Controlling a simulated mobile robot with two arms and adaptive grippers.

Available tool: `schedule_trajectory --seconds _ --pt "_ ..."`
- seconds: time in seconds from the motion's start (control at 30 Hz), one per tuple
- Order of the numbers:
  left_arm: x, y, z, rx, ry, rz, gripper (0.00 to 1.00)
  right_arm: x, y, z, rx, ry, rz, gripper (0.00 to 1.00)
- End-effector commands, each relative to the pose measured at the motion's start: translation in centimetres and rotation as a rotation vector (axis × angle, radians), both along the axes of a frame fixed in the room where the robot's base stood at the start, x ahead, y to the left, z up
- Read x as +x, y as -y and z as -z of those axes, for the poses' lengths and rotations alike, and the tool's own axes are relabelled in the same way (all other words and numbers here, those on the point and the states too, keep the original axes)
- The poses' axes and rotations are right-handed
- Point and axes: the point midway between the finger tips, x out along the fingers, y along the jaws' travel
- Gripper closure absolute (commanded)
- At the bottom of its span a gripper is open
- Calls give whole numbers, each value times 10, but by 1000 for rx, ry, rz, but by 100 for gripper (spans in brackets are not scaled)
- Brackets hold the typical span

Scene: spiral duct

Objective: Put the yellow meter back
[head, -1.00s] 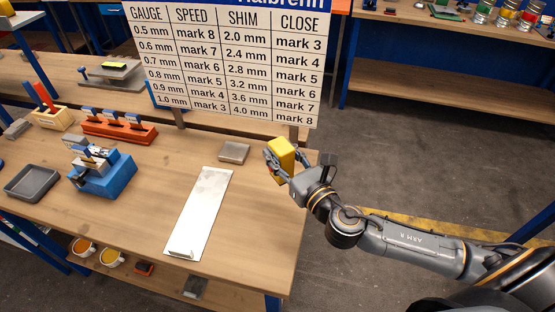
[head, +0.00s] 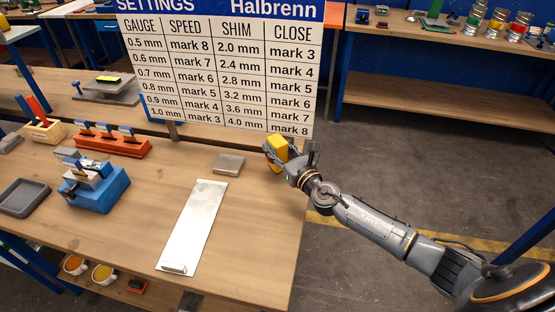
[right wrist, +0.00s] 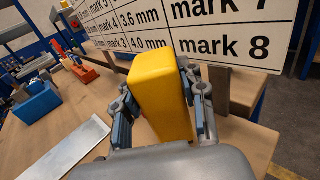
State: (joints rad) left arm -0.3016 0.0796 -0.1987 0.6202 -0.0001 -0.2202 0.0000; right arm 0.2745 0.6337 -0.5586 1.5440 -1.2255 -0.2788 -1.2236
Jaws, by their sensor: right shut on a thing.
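The yellow meter (head: 278,148) is a block-shaped thing held upright in my right gripper (head: 276,158), near the right end of the table and in front of the settings board. In the right wrist view the yellow meter (right wrist: 161,95) stands between the two fingers of my right gripper (right wrist: 160,115), which is shut on it. A grey square pad (head: 228,163) lies on the table to the left of the meter. I cannot tell whether the meter touches the table. My left gripper is not in view.
The settings board (head: 215,70) stands behind on posts. A pale metal plate (head: 195,228) lies on the table (head: 130,230). At left are a blue fixture (head: 95,190), an orange rack (head: 112,143) and a grey tray (head: 22,198). Open floor is to the right.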

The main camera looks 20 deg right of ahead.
Motion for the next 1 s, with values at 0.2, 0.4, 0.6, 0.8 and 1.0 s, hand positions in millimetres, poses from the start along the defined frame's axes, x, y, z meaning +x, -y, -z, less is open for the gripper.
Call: schedule_trajectory --seconds 0.2,0.4,0.6,0.8,1.0 --pt "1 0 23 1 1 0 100 6 3 34 0 0 2 100" --pt "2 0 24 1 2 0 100 6 3 37 0 1 2 100" --pt "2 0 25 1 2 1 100 6 3 38 0 1 2 100" --pt "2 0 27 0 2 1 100 6 3 41 0 -1 1 39" --pt "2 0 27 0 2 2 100 6 3 41 0 -1 1 37"
